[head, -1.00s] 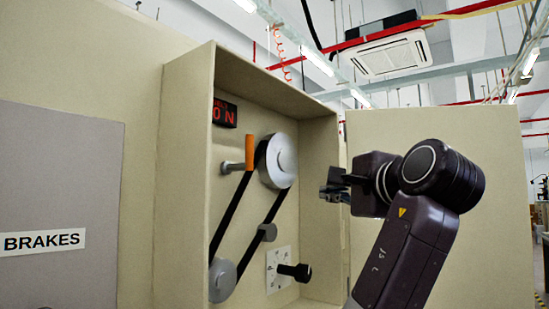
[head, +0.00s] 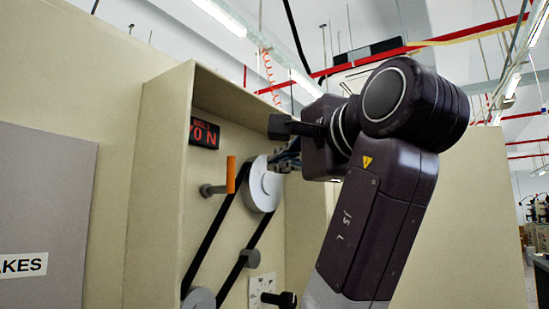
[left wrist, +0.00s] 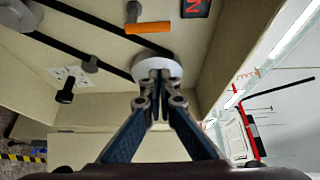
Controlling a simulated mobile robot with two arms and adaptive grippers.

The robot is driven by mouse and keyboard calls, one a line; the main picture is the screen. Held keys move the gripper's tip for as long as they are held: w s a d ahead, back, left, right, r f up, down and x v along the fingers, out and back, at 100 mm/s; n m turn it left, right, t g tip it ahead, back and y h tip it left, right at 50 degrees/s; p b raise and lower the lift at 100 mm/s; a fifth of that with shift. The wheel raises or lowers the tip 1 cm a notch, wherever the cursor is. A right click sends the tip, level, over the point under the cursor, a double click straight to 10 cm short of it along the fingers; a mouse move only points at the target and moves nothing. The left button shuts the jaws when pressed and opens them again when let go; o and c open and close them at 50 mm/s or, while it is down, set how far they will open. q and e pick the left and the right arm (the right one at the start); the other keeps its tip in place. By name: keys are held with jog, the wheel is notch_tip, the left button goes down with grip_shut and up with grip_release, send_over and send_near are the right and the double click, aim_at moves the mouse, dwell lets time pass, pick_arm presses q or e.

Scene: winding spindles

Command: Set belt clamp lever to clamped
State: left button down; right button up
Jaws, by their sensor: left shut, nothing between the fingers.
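The belt clamp lever has an orange handle (head: 231,174) that stands upright on a grey shaft (head: 213,189), inside the recessed cabinet beside the black belt. In the left wrist view the same orange handle (left wrist: 148,28) lies across the top, above the pulley. My left gripper (head: 277,161) is shut and empty, to the right of the lever, in front of the large pulley (head: 262,185). In the left wrist view its closed fingertips (left wrist: 159,78) overlap the pulley (left wrist: 157,62); contact cannot be told. My right gripper is not in view.
The cabinet's side wall (head: 160,170) and top enclose the recess. A red-lit display (head: 204,133) hangs above the lever. A small idler (head: 250,258), a lower pulley (head: 200,298) and a black knob (head: 280,299) lie below. Open space lies before the recess.

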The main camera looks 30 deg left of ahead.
aim_at(231, 175)
pick_arm(q)
jog(key=p+x, duration=0.2)
jog(key=x, duration=0.6)
jog(key=s, duration=0.2)
jog(key=s+a, duration=0.1)
jog(key=s, duration=0.1)
jog(key=shift+s+f, duration=0.1)
